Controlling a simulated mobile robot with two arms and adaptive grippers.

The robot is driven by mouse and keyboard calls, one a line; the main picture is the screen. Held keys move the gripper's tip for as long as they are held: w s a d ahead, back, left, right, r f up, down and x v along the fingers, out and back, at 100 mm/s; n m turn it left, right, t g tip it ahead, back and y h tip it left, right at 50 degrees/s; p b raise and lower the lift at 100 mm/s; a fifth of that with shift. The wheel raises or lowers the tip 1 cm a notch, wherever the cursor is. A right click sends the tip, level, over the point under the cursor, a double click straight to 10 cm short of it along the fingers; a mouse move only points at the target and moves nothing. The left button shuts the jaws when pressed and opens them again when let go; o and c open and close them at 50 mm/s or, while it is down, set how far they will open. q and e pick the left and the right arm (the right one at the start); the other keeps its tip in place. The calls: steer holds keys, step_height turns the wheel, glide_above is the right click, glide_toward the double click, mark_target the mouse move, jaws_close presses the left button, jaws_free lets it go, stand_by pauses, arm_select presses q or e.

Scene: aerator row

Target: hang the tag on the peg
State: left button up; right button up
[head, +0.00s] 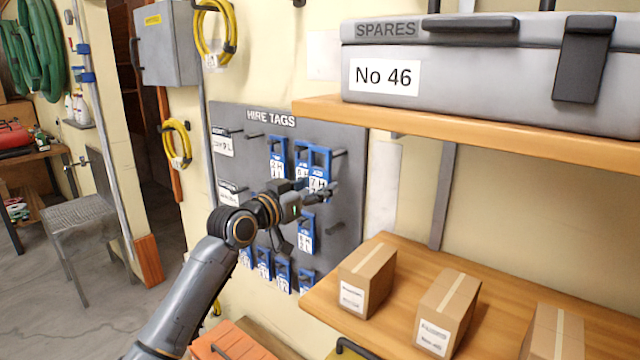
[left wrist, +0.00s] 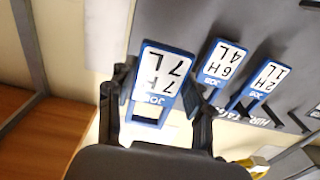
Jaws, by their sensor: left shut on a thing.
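A white tag with a blue frame and an open blue top (head: 319,183) is at the upper right of the grey peg board (head: 350,190). In the left wrist view this tag (left wrist: 162,75) appears upside down, reading 7H 7L, between the two fingers. My left gripper (head: 318,195) is shut on it, in front of the board. A dark peg (head: 340,153) sticks out close beside the top of the tag. I cannot tell whether the tag's opening is around a peg. My right gripper is not in view.
Other blue tags (head: 278,157) hang on the board, several along its bottom. A bare peg (head: 335,228) is at lower right. A wooden shelf (head: 480,122) with a grey case (head: 480,70) juts out at right. Boxes (head: 367,278) stand on a lower shelf (head: 400,330).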

arm_select(q)
steer(key=shift+p+v, duration=0.3)
steer(key=shift+v, duration=1.1)
